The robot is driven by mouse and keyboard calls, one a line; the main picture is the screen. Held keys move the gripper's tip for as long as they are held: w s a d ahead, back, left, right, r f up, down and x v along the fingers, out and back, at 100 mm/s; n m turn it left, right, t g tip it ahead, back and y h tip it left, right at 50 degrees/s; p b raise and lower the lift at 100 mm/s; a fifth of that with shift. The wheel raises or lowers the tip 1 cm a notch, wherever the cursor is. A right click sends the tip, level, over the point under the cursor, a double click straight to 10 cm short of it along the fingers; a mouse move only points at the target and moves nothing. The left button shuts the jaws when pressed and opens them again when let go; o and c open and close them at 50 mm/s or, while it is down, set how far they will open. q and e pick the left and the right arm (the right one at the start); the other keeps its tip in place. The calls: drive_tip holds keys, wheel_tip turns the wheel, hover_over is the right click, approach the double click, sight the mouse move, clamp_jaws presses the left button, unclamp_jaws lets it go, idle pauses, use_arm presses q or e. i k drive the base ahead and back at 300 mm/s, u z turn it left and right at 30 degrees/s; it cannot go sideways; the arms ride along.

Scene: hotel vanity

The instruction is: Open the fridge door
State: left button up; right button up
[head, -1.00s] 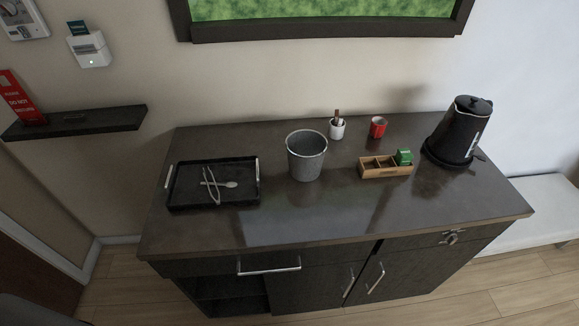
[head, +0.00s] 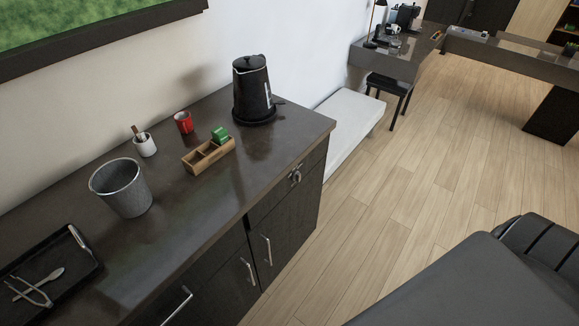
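A dark cabinet with a brown top (head: 185,230) runs along the wall at the left. Its front has two doors with upright metal handles, one on the right door (head: 267,250) and one on the door beside it (head: 250,273). A horizontal drawer handle (head: 177,305) shows at the lower left. A lock or latch with a key-like piece (head: 296,176) sits near the top right of the front. All visible doors look shut. I cannot tell which door is the fridge's. Neither of my grippers is in view.
On the top stand a black kettle (head: 254,92), a grey bucket (head: 122,188), a wooden organizer (head: 208,157), a red cup (head: 184,123), a white cup (head: 145,145) and a black tray (head: 85,262). A white bench (head: 350,120) stands beyond. The wooden floor (head: 400,190) is open.

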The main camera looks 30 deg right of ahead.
sight(274, 241)
drive_tip(key=z, duration=3.05)
drive_tip(key=i, duration=2.25)
drive_tip(key=u, duration=3.2)
